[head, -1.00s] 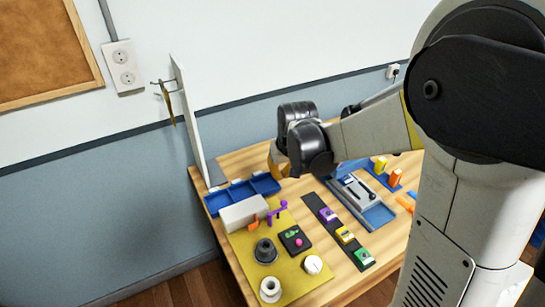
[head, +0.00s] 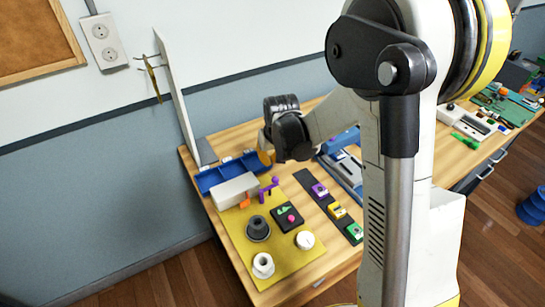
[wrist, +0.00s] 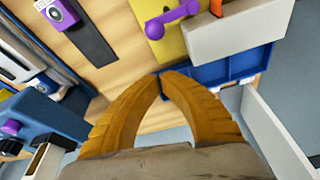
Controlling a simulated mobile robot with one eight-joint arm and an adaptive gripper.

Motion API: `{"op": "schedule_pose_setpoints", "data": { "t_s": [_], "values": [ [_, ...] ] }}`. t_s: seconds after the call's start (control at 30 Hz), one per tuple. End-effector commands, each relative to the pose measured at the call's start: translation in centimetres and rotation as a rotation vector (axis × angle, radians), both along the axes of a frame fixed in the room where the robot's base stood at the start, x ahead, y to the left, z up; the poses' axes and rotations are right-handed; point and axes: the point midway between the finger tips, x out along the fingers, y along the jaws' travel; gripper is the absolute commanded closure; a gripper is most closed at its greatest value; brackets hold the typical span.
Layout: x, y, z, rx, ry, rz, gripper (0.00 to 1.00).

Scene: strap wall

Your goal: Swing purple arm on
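The purple arm (head: 270,186) is a small lever with a round knob. In the head view my gripper (head: 265,147) is above the back of the table, behind the purple arm, partly hidden by my wrist.
A blue tray (head: 207,180) lies behind the white block, near an upright white board (head: 178,95). The panel also carries a dark grey knob (head: 258,229) and white knobs (head: 305,240). A dark strip with coloured switches (head: 337,211) lies to the right.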

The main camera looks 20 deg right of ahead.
Motion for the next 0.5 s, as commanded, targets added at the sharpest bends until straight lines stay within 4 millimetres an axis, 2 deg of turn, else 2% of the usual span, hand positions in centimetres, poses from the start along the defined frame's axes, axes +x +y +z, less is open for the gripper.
{"op": "schedule_pose_setpoints", "data": {
  "t_s": [0.03, 0.13, 0.3, 0.5],
  "values": [
    [0.4, 0.0, -1.5, 0.0, 0.0, 0.0, 1.0],
    [1.0, 0.0, -3.3, 0.0, 0.0, 0.0, 1.0],
    [-1.7, 0.0, -2.4, 0.0, 0.0, 0.0, 1.0],
    [-3.0, 0.0, -2.1, 0.0, 0.0, 0.0, 1.0]
  ]
}}
